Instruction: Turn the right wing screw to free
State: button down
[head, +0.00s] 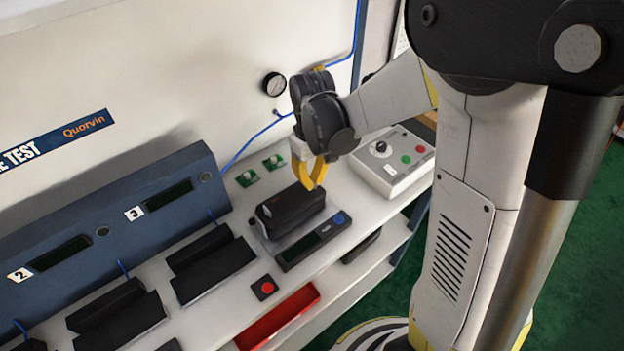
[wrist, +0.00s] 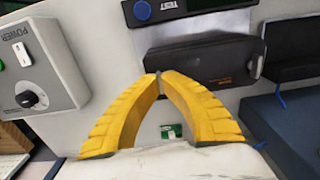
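The black valve positioner box (head: 292,211) lies on the white bench; it also shows in the wrist view (wrist: 205,58). My gripper (head: 314,181) points down at the right end of the box. In the wrist view my gripper's yellow fingers (wrist: 159,77) come together at the box's near edge, with a thin grey piece between the tips. This piece appears to be the wing of the right wing screw (wrist: 158,75); the fingers hide most of it. A small pale part (head: 266,211) shows on the box's left end, too small to make out.
A test unit (head: 312,241) with a blue button lies in front of the box. A grey control box (head: 392,160) with a knob stands to the right. A red button (head: 265,288) and black cradles (head: 212,262) are at left.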

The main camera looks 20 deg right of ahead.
dwell(0.4)
jog(key=c, duration=1.6)
grip_release()
notch_tip(320, 180, up, 12)
jog(key=shift+r, duration=0.1)
jog(key=s+m+t, duration=0.1)
jog(key=s+t, duration=0.1)
jog(key=s, duration=0.2)
jog(key=s+r+m+t, duration=0.1)
jog(key=s+t, duration=0.1)
jog(key=s, duration=0.2)
jog(key=s+m+t, duration=0.1)
jog(key=s+t, duration=0.2)
jog(key=s, duration=0.2)
jog(key=shift+r+m, duration=0.3)
jog(key=shift+r, duration=0.1)
